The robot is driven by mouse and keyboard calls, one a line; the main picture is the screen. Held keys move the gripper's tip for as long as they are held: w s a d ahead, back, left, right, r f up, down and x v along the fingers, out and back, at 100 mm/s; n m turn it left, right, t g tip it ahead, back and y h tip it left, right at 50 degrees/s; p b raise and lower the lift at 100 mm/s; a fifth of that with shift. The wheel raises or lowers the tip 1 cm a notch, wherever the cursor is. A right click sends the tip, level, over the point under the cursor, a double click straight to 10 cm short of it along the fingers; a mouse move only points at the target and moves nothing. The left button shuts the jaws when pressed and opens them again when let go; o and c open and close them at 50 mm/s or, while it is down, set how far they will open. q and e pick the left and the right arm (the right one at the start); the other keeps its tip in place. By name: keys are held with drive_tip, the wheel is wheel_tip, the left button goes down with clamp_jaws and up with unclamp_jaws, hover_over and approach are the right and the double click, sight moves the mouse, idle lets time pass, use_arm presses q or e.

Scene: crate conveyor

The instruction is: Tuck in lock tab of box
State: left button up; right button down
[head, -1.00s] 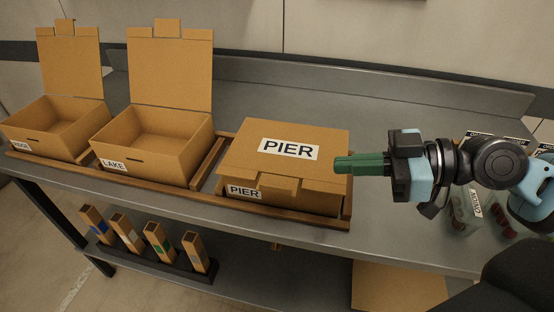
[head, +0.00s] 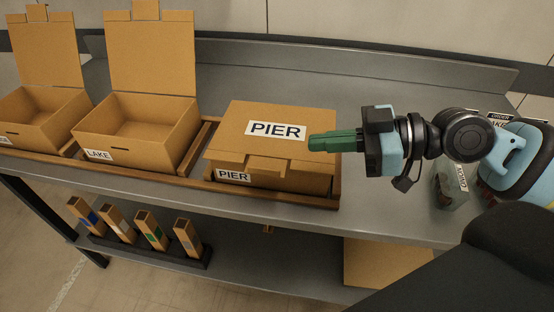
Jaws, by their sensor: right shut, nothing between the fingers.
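The cardboard box labelled PIER (head: 225,145) sits at the right end of the wooden tray, its lid down. Its lock tab (head: 267,166) sticks out at the middle of the lid's front edge, over the front wall. My right gripper (head: 312,143) is shut and empty, with green fingers pointing left. The fingertips overlap the right part of the lid in the picture, right of the PIER label; I cannot tell whether they touch it. My left gripper is not in view.
The LAKE box (head: 155,150) and another box (head: 45,140) stand open to the left, lids upright. The wooden tray (head: 318,202) runs along the metal table (head: 400,215). A clear container (head: 452,190) is at the right. Several small cardboard tubes (head: 150,230) stand on the lower shelf.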

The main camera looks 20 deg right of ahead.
drive_tip(key=a, duration=0.1)
drive_tip(key=p, duration=0.3)
hover_over(277, 170)
drive_tip(key=shift+a+f, duration=0.1)
drive_tip(key=shift+f, duration=0.7)
wheel_tip(277, 170, down, 3)
drive_tip(key=shift+b, duration=0.35)
drive_tip(key=shift+f, duration=0.7)
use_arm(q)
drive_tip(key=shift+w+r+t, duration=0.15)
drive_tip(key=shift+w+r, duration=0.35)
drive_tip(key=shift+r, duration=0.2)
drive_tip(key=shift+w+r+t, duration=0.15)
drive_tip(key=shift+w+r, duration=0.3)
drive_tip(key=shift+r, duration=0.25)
